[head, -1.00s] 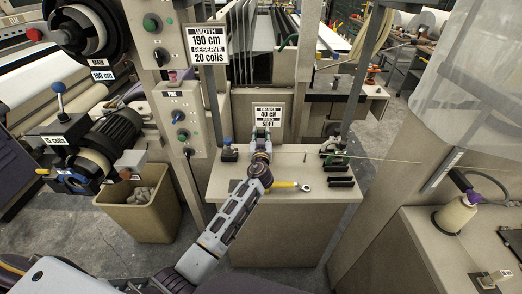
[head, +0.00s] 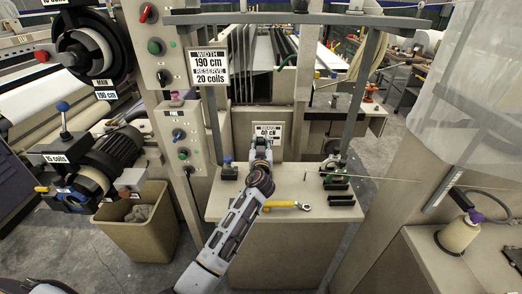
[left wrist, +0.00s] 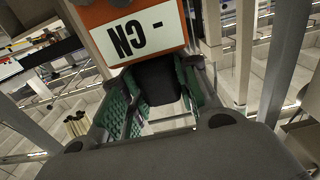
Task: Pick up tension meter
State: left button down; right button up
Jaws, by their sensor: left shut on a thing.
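The tension meter (left wrist: 112,14) shows in the left wrist view as an orange body with a white display reading upside-down "- CN". Its black part (left wrist: 158,80) lies between the green-padded fingers of my left gripper (left wrist: 160,92), which is shut on it. In the head view my left gripper (head: 262,150) is over the back of the small beige bench (head: 235,208), in front of the brake sign (head: 267,130). The meter cannot be made out there, behind the gripper. My right gripper is out of view.
A yellow-handled wrench (head: 285,205) lies on the bench beside my forearm. Dark slotted holders (head: 340,186) stand at the bench's right and a small blue-topped block (head: 228,170) at its left. A grey frame (head: 360,90) rises around the bench. A bin (head: 128,240) stands left.

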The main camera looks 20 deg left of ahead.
pick_arm(q)
jog(key=shift+r, duration=2.6)
jog(key=shift+f, duration=0.1)
